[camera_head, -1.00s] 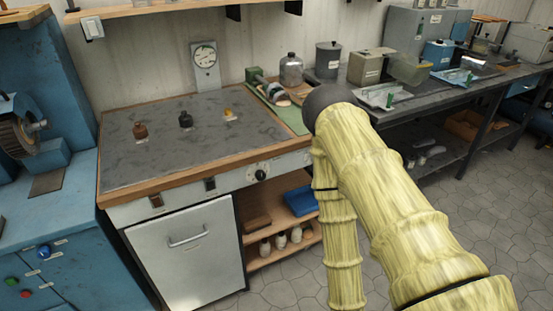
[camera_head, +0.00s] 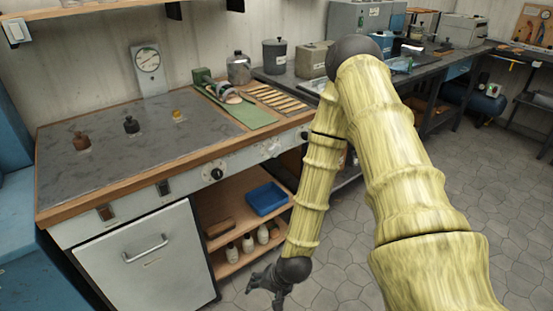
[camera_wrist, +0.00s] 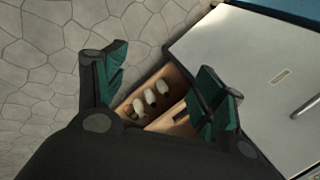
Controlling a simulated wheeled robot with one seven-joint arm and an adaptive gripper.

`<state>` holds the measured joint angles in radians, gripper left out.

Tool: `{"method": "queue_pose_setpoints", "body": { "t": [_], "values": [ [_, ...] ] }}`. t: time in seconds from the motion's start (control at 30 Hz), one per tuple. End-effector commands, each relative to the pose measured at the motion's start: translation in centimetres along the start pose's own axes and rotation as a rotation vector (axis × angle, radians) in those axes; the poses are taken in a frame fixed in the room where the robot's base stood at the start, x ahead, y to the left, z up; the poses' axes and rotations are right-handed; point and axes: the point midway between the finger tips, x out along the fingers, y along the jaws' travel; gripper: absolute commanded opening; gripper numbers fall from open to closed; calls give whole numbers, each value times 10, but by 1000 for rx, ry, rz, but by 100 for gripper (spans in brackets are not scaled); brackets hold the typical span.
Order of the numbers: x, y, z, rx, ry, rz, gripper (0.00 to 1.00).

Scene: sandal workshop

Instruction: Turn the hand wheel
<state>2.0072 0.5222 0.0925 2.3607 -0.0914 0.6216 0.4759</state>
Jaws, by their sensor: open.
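I cannot identify a hand wheel for certain in the views now. The nearest round controls are a black knob (camera_head: 217,174) and a pale round dial (camera_head: 272,150) on the front panel of the workbench (camera_head: 130,200). My gripper (camera_head: 272,288) hangs low in front of the bench's open shelves, over the floor, apart from both controls. In the wrist view, my gripper (camera_wrist: 160,82) has its two green-lined fingers spread with nothing between them. Behind the fingers lie the floor and the lower shelf.
The bench has a metal door (camera_head: 150,260) on the left. Its shelves hold a blue tray (camera_head: 267,198) and several pale bottles (camera_head: 248,243). A gauge (camera_head: 148,63), small bottles and a green mat (camera_head: 238,108) are on top. Open tiled floor (camera_head: 510,190) lies right.

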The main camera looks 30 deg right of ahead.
Motion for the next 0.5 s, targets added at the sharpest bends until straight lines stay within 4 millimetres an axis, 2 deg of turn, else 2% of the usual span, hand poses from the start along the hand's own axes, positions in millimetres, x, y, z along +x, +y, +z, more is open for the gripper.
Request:
{"method": "queue_pose_setpoints", "body": {
  "t": [0.03,0.23,0.5],
  "values": [
    [4,-8,-12,56,12,-35,70],
    [0,-41,-56,281,38,-165,70],
    [-17,-77,-118,575,42,-356,70]
  ]
}}
